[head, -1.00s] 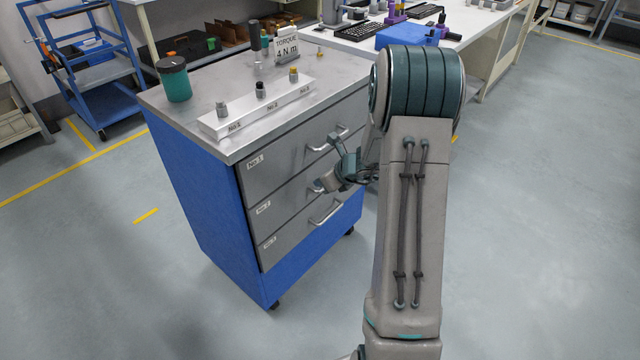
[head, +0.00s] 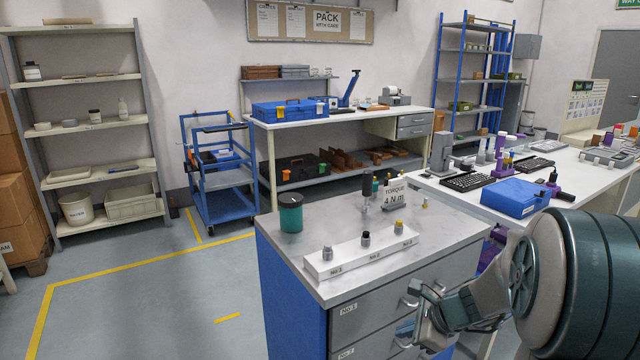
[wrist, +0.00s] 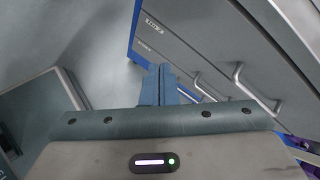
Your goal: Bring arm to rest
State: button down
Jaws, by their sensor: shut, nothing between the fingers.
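My gripper (head: 424,318) is in front of the drawer side of the blue and grey cabinet (head: 288,307), at the lower right of the head view. In the wrist view my gripper's fingers (wrist: 158,84) are together with nothing between them. Drawer handles (wrist: 243,88) show beside the fingers there, and I cannot tell whether they touch. My arm (head: 570,280) is folded at the right of the head view.
A white bench (head: 455,198) stands to the right. Open floor (head: 150,310) lies to the left.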

jog(key=s+a+r+n+g+h+p, duration=0.1)
jog(key=s+r+n+p, duration=0.3)
jog(key=s+r+n, duration=0.4)
jog(key=s+a+r+n+g+h+p, duration=0.1)
jog(key=s+a+r+n+h+p, duration=0.2)
jog(key=s+r+n, duration=0.5)
jog(key=s+n+h+p, duration=0.1)
jog(key=s+n, duration=0.3)
jog(key=n, duration=0.1)
jog(key=shift+a+r+g+p, duration=0.35)
jog(key=shift+r+g+p, duration=0.05)
